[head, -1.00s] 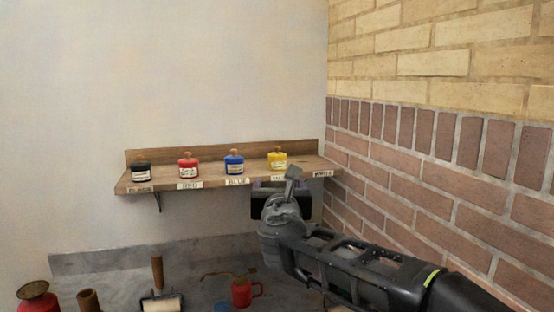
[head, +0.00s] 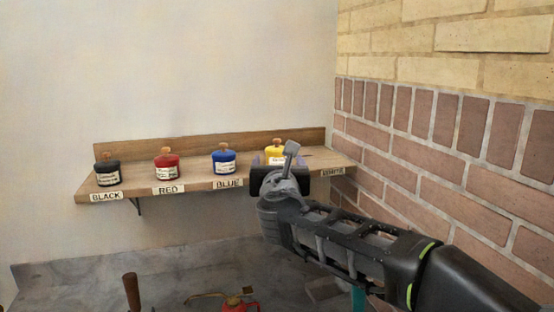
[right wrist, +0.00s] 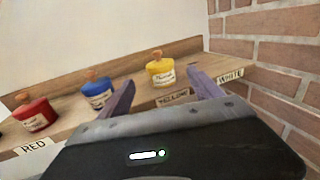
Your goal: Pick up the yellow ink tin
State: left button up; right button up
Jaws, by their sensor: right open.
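The yellow ink tin (head: 275,151) stands upright on the wooden shelf (head: 200,184), partly hidden behind my right gripper in the head view. In the right wrist view the yellow tin (right wrist: 160,72) shows whole, with a cork-coloured knob and a pale label. My right gripper (head: 277,160) is open and empty in front of it. In the right wrist view its two purple fingers (right wrist: 162,88) stand apart, with the tin beyond them and between them in the picture. The tin appears apart from the fingers. My left gripper is not in view.
A blue tin (head: 224,158), a red tin (head: 167,164) and a black tin (head: 107,172) stand left of the yellow one, above name labels. The shelf place above the white label (right wrist: 230,75) is empty. A brick wall (head: 440,130) closes the right side.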

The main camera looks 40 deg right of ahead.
aim_at(277, 154)
jog(key=shift+x, duration=1.2)
jog(key=p+x, duration=0.1)
jog(key=x, duration=0.4)
jog(key=shift+w+f+p, duration=0.1)
jog(key=shift+f+p, duration=0.1)
jog(key=shift+p, duration=0.2)
jog(key=shift+c, duration=0.5)
jog(key=shift+r, duration=0.1)
grip_shut()
